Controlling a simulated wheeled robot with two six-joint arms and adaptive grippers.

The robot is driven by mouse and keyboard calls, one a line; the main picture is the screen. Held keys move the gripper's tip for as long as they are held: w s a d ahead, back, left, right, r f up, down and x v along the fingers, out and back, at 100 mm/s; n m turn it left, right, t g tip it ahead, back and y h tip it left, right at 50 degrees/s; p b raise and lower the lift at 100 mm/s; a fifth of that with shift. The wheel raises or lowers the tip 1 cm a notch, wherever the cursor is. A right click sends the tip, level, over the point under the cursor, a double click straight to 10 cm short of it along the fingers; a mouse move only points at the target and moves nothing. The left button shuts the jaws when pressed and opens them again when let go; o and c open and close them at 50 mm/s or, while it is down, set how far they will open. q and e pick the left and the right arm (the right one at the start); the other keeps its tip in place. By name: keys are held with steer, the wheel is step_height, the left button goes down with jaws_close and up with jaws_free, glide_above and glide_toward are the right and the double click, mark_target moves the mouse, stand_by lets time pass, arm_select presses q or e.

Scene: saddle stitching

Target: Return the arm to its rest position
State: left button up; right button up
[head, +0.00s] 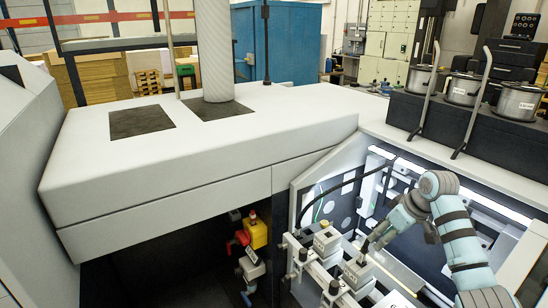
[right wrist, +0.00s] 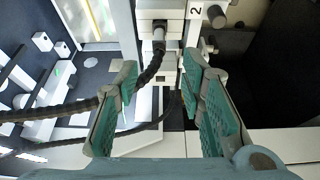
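My right arm comes in at the lower right of the head view, teal and grey with dark bands. Its gripper (head: 369,243) points down and left, over the lit bay of the machine, close to a grey stitching head block (head: 358,271). In the right wrist view the two green-padded fingers of the gripper (right wrist: 160,64) stand wide apart with nothing held between them. Beyond the fingertips is a light block with a dark cable plug (right wrist: 158,42). A part marked "2" (right wrist: 196,12) is beside it. Whether the fingers touch anything cannot be told. My left gripper is not in view.
A second head block (head: 327,241) stands on the rail. The large white machine cover (head: 210,150) fills the left and middle. Black cables (right wrist: 60,115) run past the gripper's left finger. Wire spools (head: 519,101) stand on a dark ledge. A yellow box (head: 255,231) sits below the cover.

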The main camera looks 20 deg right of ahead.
steer(key=s+a+f+g+h, duration=0.1)
steer(key=s+a+f, duration=0.5)
steer(key=f, duration=0.2)
steer(key=s+a+f, duration=0.6)
steer(key=f, duration=0.3)
steer(key=s+a+m+h, duration=0.1)
steer(key=s+a, duration=0.3)
steer(key=s, duration=0.5)
steer(key=s+a+m, duration=0.1)
steer(key=s+a, duration=0.2)
steer(key=s, duration=0.7)
step_height(320, 180, down, 20)
steer(key=d+g, duration=0.1)
steer(key=d, duration=0.1)
steer(key=s+f+g, duration=0.1)
steer(key=s+f, duration=1.1)
steer(key=s, duration=0.2)
steer(key=shift+s+d+f+m, duration=0.15)
steer(key=shift+s+m, duration=0.2)
steer(key=shift+m, duration=0.05)
